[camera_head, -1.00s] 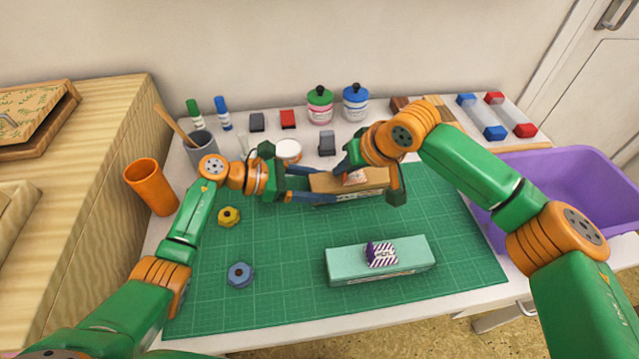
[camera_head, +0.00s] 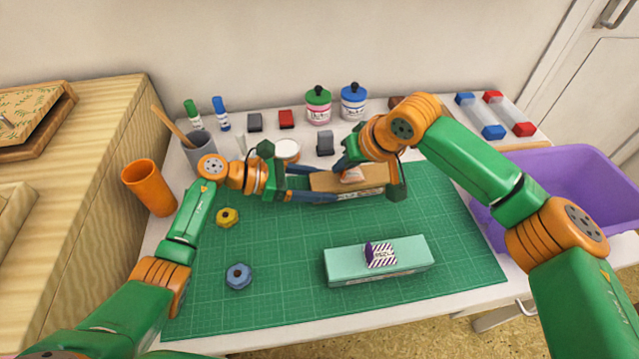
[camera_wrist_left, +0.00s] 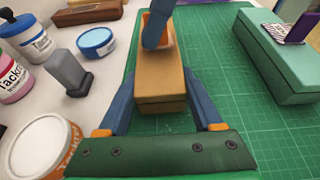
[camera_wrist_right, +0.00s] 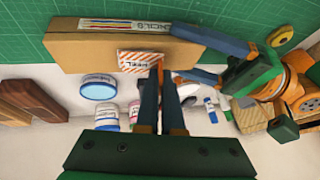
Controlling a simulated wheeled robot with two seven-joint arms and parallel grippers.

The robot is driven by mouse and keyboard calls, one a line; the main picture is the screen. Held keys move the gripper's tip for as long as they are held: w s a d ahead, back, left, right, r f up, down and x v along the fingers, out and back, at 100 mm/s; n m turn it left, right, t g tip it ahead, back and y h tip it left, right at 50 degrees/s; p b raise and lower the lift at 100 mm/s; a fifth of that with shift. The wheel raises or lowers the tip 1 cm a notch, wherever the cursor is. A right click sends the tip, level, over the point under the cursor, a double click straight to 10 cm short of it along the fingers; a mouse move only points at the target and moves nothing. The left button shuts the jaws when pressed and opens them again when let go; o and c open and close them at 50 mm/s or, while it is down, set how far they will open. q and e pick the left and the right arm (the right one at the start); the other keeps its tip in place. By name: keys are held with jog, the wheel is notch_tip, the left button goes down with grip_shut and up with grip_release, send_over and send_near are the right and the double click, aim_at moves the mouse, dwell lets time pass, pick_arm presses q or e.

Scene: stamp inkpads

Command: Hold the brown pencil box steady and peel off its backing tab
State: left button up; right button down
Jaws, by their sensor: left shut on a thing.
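The brown pencil box (camera_head: 372,180) is at the back of the green cutting mat. My left gripper (camera_wrist_left: 160,75) is shut across the box's left end, with one blue finger on each side. An orange-and-white striped label (camera_wrist_right: 138,60) reading "PEEL" is on the box's face in the right wrist view. A thin orange tab (camera_wrist_right: 161,66) stands up at the label's edge. My right gripper (camera_wrist_right: 160,72) has its fingers close together around the tab; whether they pinch it is unclear. The fingers partly cover the label.
A teal box (camera_head: 340,265) with a purple-striped label lies at the mat's front. Jars and markers line the back. A purple bin (camera_head: 560,165) stands on the right.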

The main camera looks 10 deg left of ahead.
pick_arm(q)
jog(key=shift+a+f, duration=0.1)
pick_arm(e)
jog(key=shift+r, duration=2.1)
